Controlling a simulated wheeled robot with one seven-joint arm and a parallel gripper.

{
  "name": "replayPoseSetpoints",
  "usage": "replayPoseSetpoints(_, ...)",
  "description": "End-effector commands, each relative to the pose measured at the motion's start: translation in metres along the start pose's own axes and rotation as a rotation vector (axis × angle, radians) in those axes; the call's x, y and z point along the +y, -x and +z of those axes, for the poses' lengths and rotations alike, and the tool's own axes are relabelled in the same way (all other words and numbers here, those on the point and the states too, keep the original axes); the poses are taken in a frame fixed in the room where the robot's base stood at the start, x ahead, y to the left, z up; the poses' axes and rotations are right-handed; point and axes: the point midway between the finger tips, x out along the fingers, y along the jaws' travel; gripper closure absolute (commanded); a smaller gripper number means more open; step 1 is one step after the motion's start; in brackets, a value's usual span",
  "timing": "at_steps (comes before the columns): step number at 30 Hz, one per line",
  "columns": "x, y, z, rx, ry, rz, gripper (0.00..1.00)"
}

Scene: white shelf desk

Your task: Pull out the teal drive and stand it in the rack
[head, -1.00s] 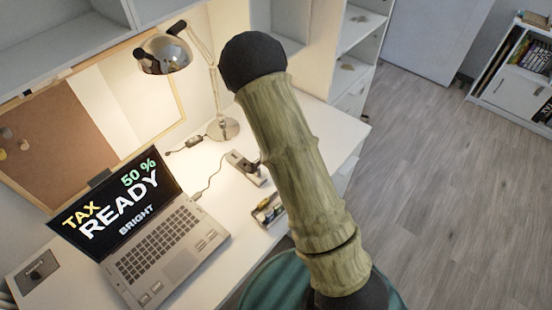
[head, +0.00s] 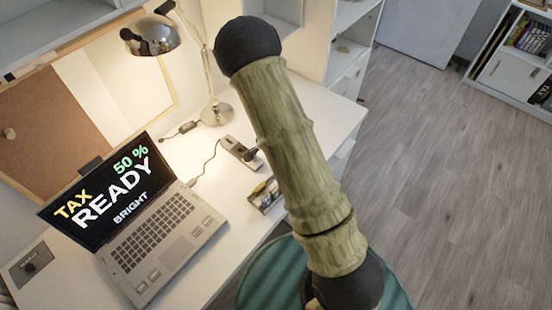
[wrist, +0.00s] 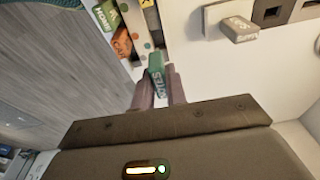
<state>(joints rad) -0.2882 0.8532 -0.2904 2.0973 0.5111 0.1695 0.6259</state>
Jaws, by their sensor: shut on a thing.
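In the wrist view, my gripper (wrist: 157,92) is shut on a small teal drive (wrist: 156,66) with pale lettering on its side. The drive sticks out past the fingertips, clear of the grey block (wrist: 272,10) with dark slots. A tray-like rack (wrist: 137,48) with colored items lies just beyond the held drive, including a green one (wrist: 108,14). In the head view, the block (head: 240,152) and the rack (head: 265,196) stand near the desk's right edge; my arm hides the gripper's hold.
An open laptop (head: 165,235) stands on the white desk (head: 318,118), with a cable running toward the block. A desk lamp (head: 150,38) stands behind it. The desk edge drops to the wood floor (head: 440,190) on the right. A corkboard (head: 50,125) leans at the back.

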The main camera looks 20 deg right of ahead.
Motion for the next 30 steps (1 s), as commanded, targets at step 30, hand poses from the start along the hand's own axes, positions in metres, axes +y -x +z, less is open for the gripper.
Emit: replayPoseSetpoints(30,-0.001,-0.028,0.005,0.001,0.003,-0.001,1.0)
